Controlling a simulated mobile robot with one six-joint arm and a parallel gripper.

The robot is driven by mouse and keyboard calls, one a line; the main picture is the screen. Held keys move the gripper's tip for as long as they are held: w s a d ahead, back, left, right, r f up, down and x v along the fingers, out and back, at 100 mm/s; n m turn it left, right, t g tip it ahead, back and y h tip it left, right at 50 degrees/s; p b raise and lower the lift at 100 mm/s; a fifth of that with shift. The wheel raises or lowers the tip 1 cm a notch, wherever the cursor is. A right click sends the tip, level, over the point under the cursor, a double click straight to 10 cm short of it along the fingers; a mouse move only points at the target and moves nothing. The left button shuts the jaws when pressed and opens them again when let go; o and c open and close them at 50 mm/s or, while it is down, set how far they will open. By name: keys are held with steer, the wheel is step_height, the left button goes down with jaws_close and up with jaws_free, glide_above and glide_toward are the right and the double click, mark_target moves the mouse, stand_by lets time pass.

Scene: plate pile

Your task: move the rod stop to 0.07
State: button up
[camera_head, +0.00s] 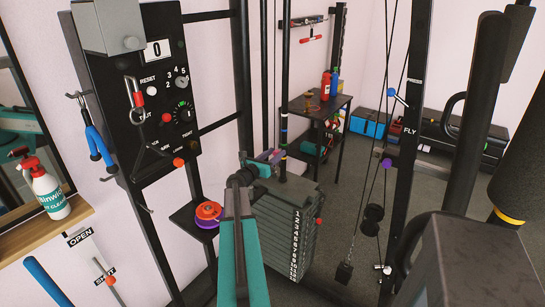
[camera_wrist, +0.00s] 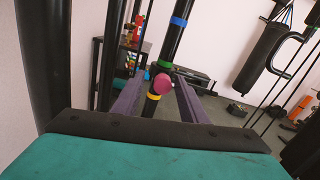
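A dark rod (camera_wrist: 173,46) with blue, green and yellow bands leans through the middle of the wrist view. A pink round knob (camera_wrist: 161,84) shows at the rod between the green and yellow bands; I take it for the rod stop, but no label confirms this. My gripper (camera_wrist: 158,92) is open, with one purple-grey finger on each side of the knob and a gap to both. How far the knob is from the fingertips is unclear. In the head view my gripper (camera_head: 247,174) is by the weight stack, left of the banded rod (camera_head: 284,110).
A numbered weight stack (camera_head: 292,225) stands below the rod. A black control panel (camera_head: 150,70) with a display reading 0 is at the left. A shelf with orange and purple rings (camera_head: 207,213) is close to my arm. Cables and a post marked FLY (camera_head: 408,130) stand at the right.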

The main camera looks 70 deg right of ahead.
steer(key=b+v, duration=0.2)
steer(key=v, duration=1.1)
steer(key=shift+w+a, duration=0.1)
steer(key=shift+w, duration=0.1)
stand_by(0.3)
steer(key=shift+s, duration=0.1)
